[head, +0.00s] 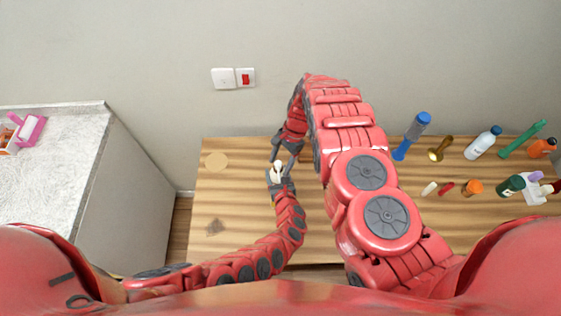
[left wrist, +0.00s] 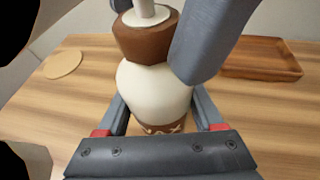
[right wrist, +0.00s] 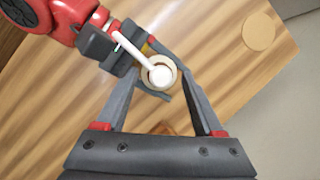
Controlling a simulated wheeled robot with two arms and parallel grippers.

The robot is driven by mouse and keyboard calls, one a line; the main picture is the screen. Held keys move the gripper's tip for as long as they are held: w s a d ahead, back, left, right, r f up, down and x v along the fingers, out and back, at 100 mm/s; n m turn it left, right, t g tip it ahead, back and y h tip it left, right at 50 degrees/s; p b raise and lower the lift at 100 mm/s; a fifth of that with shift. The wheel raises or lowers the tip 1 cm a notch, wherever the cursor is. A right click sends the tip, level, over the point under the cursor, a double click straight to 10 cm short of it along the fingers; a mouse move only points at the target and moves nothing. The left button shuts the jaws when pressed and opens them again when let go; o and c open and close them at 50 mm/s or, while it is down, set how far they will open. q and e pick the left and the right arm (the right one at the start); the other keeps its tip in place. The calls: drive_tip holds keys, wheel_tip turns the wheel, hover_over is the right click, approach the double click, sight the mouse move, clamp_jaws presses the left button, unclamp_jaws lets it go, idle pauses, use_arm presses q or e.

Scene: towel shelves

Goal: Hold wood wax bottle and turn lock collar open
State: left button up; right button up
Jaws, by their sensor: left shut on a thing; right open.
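The wood wax bottle (left wrist: 152,92) is cream with a brown lock collar (left wrist: 146,38) and a white pump head (left wrist: 148,12). It stands upright between the fingers of my left gripper (head: 279,177), which is shut on its body. In the head view the bottle (head: 279,169) is small and partly hidden. My right gripper (head: 284,150) is open above the bottle. In the right wrist view its fingers (right wrist: 160,88) lie on either side of the bottle's top (right wrist: 160,75). One right finger (left wrist: 212,40) is close beside the collar; whether it touches, I cannot tell.
A round wooden disc (head: 216,160) lies at the table's left. A wooden tray (left wrist: 262,58) is behind the bottle. A grey counter (head: 62,135) is at the left.

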drive_tip(key=shift+c, duration=0.2)
clamp_jaws()
drive_tip(key=shift+n, duration=0.8)
drive_tip(key=shift+h, duration=0.3)
drive_tip(key=shift+o, duration=0.2)
unclamp_jaws()
